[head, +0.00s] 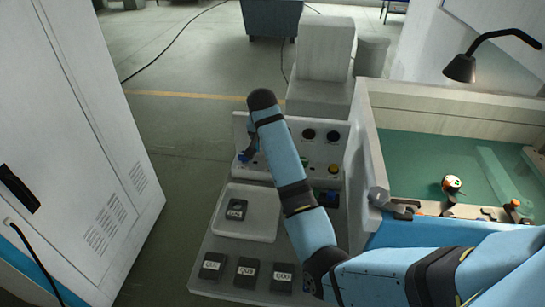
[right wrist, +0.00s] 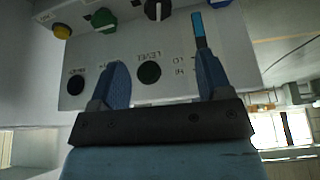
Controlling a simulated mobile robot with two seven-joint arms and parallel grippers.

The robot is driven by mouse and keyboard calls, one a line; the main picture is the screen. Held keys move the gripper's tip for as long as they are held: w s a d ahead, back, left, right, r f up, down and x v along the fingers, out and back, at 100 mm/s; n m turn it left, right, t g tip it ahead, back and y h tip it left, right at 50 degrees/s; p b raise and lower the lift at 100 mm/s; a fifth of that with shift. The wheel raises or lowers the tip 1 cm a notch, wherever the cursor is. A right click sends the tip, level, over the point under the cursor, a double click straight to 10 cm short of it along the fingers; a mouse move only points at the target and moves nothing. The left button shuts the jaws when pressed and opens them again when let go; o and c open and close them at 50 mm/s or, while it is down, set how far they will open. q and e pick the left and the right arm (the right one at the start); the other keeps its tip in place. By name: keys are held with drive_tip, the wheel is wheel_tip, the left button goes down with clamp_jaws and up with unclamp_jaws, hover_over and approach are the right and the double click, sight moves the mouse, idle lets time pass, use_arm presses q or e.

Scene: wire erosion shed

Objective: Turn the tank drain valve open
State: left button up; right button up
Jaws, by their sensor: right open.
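My right gripper (right wrist: 162,62) is open in the right wrist view, its two blue fingers spread before a pale control panel (right wrist: 140,52). Nothing shows between them except a black round spot on the panel. A narrow lever (right wrist: 198,28) with a blue end stands by the tip of the right-hand finger; I cannot tell whether they touch. I cannot tell for certain which fitting is the drain valve. In the head view my right arm reaches across the panel (head: 325,152) and hides part of it; the gripper (head: 248,150) is mostly hidden at its left end. My left gripper is not in view.
A yellow knob (right wrist: 62,31), a green knob (right wrist: 104,20) and a black knob (right wrist: 157,9) line the panel. A white tray (head: 262,224) and several labelled black blocks (head: 245,271) lie before it. A green-floored tank (head: 430,160) stands right; a white cabinet (head: 75,130) stands left.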

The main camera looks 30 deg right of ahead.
drive_tip(key=p+x, duration=0.2)
drive_tip(key=x, duration=1.1)
drive_tip(key=shift+d+f, duration=0.15)
drive_tip(key=shift+f, duration=0.15)
drive_tip(key=shift+c, duration=0.3)
